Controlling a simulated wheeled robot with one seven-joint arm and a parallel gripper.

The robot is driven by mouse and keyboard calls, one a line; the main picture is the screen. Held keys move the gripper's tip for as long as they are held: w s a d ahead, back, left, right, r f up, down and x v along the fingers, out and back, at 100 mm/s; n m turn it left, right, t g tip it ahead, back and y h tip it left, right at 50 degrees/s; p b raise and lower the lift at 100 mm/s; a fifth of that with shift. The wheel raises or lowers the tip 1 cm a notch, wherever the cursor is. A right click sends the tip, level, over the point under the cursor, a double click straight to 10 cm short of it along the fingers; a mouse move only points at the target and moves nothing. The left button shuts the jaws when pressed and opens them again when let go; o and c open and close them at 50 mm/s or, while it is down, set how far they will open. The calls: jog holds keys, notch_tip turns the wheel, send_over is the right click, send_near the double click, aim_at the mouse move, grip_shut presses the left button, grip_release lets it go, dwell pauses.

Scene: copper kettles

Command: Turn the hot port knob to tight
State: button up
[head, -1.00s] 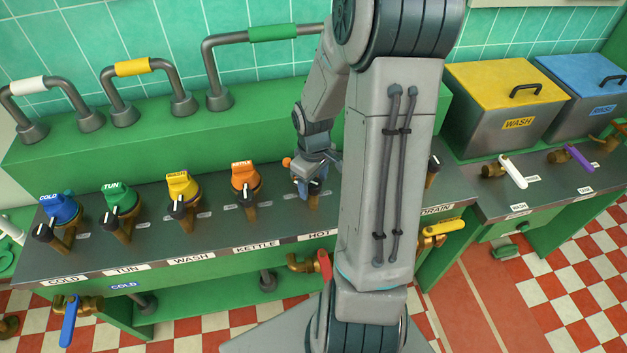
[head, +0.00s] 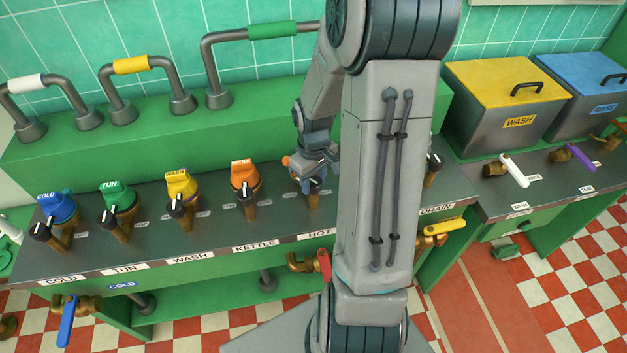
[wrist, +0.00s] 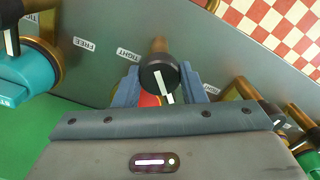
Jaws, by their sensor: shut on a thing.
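The hot port knob (wrist: 158,74) is round and black with a white line on its face. In the wrist view the line runs towards the lower right. A red part of the hot port (wrist: 149,100) shows just below the knob. My gripper (wrist: 160,86) has one blue-grey finger on each side of the knob and is shut on it. A "TIGHT" label (wrist: 130,54) and a "FREE" label (wrist: 84,44) lie to the knob's upper left. In the head view my gripper (head: 312,185) is above the HOT label (head: 320,234); my arm partly hides the port.
The orange kettle port (head: 245,177) stands just left of my gripper in the head view, then yellow, green and blue ports. A teal port (wrist: 22,75) is on the left in the wrist view. A red-handled valve (head: 324,266) sits below the counter front.

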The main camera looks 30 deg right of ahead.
aim_at(313, 181)
jog(key=m+b, duration=0.2)
jog(key=m, duration=0.2)
jog(key=shift+f, duration=0.1)
jog(key=shift+m+b, duration=0.75)
jog(key=shift+m, duration=1.35)
jog(key=o, duration=1)
notch_tip(313, 181, up, 14)
